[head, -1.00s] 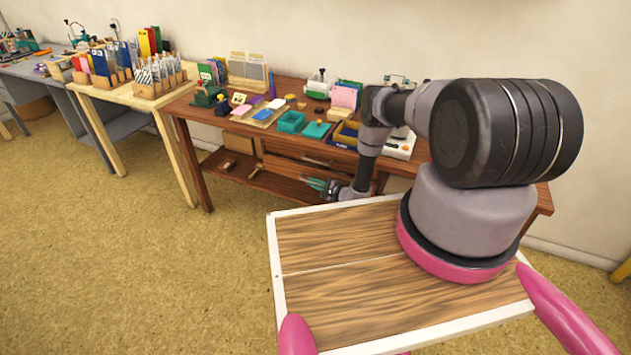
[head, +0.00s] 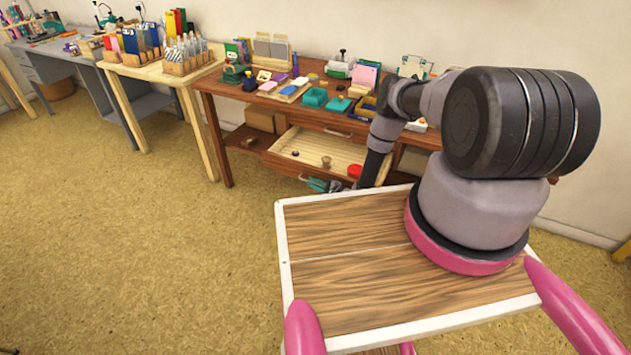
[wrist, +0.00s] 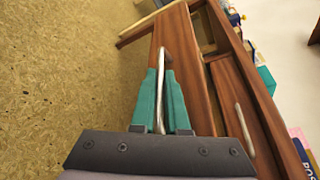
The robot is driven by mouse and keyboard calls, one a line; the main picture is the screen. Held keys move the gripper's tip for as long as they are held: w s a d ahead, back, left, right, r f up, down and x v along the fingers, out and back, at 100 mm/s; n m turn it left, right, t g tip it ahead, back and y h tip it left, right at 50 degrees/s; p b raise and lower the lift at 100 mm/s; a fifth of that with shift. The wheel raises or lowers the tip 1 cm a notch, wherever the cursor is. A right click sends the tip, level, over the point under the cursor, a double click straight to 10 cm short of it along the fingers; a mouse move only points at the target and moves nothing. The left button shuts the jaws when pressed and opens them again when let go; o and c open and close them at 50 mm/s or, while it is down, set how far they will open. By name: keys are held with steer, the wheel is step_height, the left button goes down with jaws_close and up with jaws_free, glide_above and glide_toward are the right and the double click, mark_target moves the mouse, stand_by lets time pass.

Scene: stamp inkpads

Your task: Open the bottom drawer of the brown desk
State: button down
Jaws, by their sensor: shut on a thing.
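The brown desk (head: 222,141) stands against the wall, to the left of my arm in the head view. Its bottom drawer (head: 282,167) is pulled out and shows a light wooden inside with a few small things in it. My gripper (head: 318,185) is low at the drawer's front, partly hidden by my arm. In the wrist view the teal fingers of my gripper (wrist: 161,88) are shut on the metal handle (wrist: 162,58) of that drawer. The upper drawer's handle (wrist: 244,128) shows to the right in the wrist view, and that drawer looks shut.
Inkpads, a teal tray (head: 314,97) and other stationery cover the desk top. A light wooden table (head: 163,75) with pen holders and a grey desk (head: 60,60) stand to the left. The yellow-brown floor (head: 120,260) in front is clear.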

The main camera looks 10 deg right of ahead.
steer(key=shift+s+a, duration=0.15)
steer(key=shift+s, duration=0.2)
steer(key=c, duration=1.2)
jaws_free()
steer(key=v, duration=1)
steer(key=shift+s+d+r, duration=0.15)
steer(key=shift+s+d, duration=0.1)
